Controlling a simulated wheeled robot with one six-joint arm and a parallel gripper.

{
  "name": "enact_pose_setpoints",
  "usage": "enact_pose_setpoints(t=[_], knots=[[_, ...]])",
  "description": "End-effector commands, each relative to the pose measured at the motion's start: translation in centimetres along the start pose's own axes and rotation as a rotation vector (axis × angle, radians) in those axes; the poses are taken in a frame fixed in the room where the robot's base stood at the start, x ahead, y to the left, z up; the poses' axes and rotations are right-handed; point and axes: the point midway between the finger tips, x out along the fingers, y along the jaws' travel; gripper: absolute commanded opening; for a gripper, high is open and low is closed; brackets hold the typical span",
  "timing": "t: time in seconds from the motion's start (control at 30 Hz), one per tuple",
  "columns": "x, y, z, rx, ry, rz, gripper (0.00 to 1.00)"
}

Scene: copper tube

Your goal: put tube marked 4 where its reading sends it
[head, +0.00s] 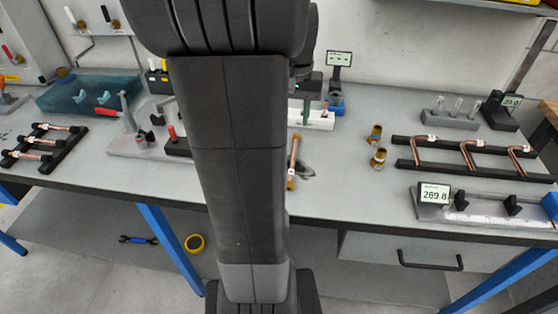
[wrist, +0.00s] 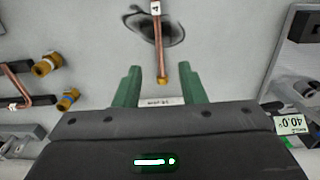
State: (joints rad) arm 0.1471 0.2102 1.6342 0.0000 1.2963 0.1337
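The copper tube marked 4 (wrist: 158,42) shows in the wrist view with its white label at the top edge and a brass fitting at its near end. In the head view the tube (head: 293,163) lies on the bench just right of my arm. My gripper (wrist: 161,74) is open, with a green finger on each side of the tube's near brass end in the picture. I cannot tell how high the fingers are above it. A display reading 269.8 (head: 434,194) stands on a gauge at the right. Most of my gripper is hidden by my arm in the head view.
Two brass fittings (head: 378,158) stand right of the tube. A black rack (head: 400,163) holds bent copper tubes further right; another rack (head: 60,157) holds tubes at the left. A blue tray (head: 60,93) is at the back left. In the wrist view, a display (wrist: 291,124) reads 40.0.

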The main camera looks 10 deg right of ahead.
Motion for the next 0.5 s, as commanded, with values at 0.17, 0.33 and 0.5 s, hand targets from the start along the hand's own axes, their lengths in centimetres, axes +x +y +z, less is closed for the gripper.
enact_pose_setpoints(t=[0.17,0.33,0.5], knots=[[3.4,0.0,0.1,0.000,-0.006,0.001,0.37],[6.5,0.0,0.0,-0.001,-0.005,0.001,0.37],[7.9,0.0,0.0,-0.001,-0.002,0.000,0.37]])
